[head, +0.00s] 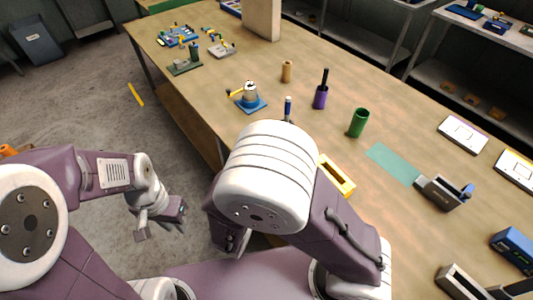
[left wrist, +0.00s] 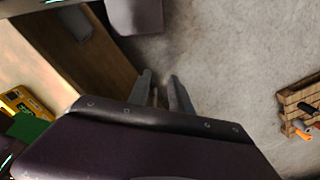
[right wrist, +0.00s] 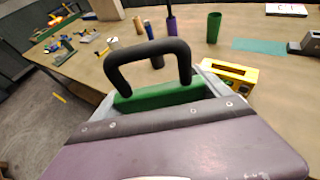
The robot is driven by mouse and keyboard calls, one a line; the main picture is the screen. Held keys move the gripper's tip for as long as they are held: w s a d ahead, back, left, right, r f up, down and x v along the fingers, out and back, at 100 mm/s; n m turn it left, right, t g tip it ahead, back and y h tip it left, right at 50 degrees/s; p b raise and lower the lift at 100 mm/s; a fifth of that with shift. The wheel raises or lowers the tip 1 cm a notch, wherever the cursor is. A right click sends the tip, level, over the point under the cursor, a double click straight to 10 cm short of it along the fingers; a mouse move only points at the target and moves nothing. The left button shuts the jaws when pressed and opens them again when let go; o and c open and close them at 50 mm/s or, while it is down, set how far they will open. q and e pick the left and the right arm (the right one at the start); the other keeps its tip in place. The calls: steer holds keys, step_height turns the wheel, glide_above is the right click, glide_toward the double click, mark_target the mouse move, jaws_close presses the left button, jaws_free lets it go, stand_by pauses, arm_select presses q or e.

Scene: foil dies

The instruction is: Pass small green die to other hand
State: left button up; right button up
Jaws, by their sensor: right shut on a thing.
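The small green die (right wrist: 160,95) is a green block with a black loop handle (right wrist: 148,60) in the right wrist view. My right gripper (right wrist: 165,97) is shut on it, with grey fingers at either end of the block. In the head view my right arm hides the die and the right fingertips. My left gripper (head: 158,232) is open and empty over the floor, left of the right gripper and apart from it. Its parted fingers show in the left wrist view (left wrist: 161,80), with bare floor beyond them.
The long wooden table (head: 225,85) lies ahead, its near left edge close to both grippers. A yellow frame (head: 337,176), a green cup (head: 358,123) and a purple holder (head: 320,98) stand on it. A wooden crate (left wrist: 300,95) is on the floor.

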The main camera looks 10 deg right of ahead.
arm_select(q)
steer(key=w+d+r+m, duration=0.5)
steer(key=r+m, duration=0.2)
steer(key=m, duration=0.1)
steer(key=w+d+r+m, duration=0.5)
steer(key=d+r+m, duration=0.1)
steer(key=r+m, duration=0.15)
steer(key=s+d+r+m, duration=0.1)
steer(key=d, duration=0.3)
steer(key=s+d+r+m, duration=0.1)
steer(key=d+m, duration=0.1)
steer(key=d, duration=0.3)
steer(key=d+r+m, duration=0.1)
steer(key=d, duration=0.4)
steer(key=shift+s+r+m, duration=0.1)
steer(key=shift+s+m, duration=0.25)
steer(key=shift+s, duration=0.05)
steer(key=shift+a+f, duration=0.1)
steer(key=shift+f, duration=0.1)
step_height(320, 180, down, 12)
steer(key=shift+w+r, duration=0.1)
steer(key=shift+r, duration=0.05)
jaws_close()
steer(key=shift+r, duration=0.1)
